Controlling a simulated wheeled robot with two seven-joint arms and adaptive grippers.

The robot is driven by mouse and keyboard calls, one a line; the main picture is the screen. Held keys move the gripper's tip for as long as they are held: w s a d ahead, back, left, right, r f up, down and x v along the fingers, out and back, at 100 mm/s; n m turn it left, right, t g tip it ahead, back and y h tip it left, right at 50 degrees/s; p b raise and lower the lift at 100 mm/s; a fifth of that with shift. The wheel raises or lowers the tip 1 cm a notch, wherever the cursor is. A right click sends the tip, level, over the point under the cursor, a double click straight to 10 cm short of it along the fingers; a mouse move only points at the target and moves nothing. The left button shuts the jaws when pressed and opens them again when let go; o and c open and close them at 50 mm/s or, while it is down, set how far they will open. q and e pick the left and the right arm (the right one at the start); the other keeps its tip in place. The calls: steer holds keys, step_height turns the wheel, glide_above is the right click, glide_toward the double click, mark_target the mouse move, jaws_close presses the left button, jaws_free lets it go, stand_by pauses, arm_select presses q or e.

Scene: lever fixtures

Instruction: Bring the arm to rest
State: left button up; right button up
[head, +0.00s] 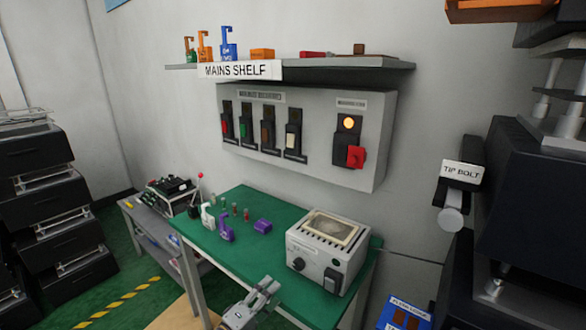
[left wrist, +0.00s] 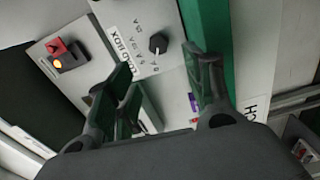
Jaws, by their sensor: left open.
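My left gripper (head: 264,290) shows at the bottom middle of the head view, in front of the green table's near edge. In the left wrist view its two dark fingers (left wrist: 158,85) are spread apart with nothing between them. Beyond them is the grey load box (left wrist: 150,30) with its black dial. In the head view the load box (head: 328,250) stands on the table, to the right of the gripper and apart from it. Most of my left arm is outside the head view. My right gripper is not in view.
The green table (head: 275,275) also carries small padlock-like pieces (head: 226,228). A grey wall panel (head: 310,110) has several switches, one with a lit lamp. Above it is the mains shelf (head: 350,63). A tip bolt fixture (head: 460,175) is at right; black drawers (head: 35,150) stand left.

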arm_select(q)
steer(key=a+f+m+g+y, duration=0.1)
steer(key=a+f+m+y, duration=0.2)
steer(key=f, duration=0.8)
steer(key=a+f+m+g+y, duration=0.2)
steer(key=a+f+m, duration=0.25)
steer(key=f, duration=0.65)
steer(key=s+a+f+m+g+y, duration=0.15)
steer(key=s+a+f, duration=0.3)
steer(key=f, duration=0.45)
steer(key=s+a+f+m+g+y, duration=0.15)
steer(key=s+a+f, duration=0.3)
steer(key=f, duration=0.45)
steer(key=s+a+f+m+g+y, duration=0.15)
steer(key=s+a+f, duration=0.25)
steer(key=s+f, duration=0.45)
steer(key=s+a+f+m+g+y, duration=0.1)
steer(key=s+a+f+g, duration=0.3)
steer(key=s+f, duration=0.5)
steer(key=s+f+g, duration=0.1)
steer(key=s+f, duration=0.1)
steer(key=s, duration=0.8)
steer(key=s+d+f, duration=0.1)
steer(key=s+f, duration=0.1)
steer(key=s, duration=0.7)
steer(key=shift+s+f+g, duration=0.35)
steer(key=shift+s, duration=0.05)
steer(key=shift+w+y, duration=0.1)
steer(key=shift+y, duration=0.25)
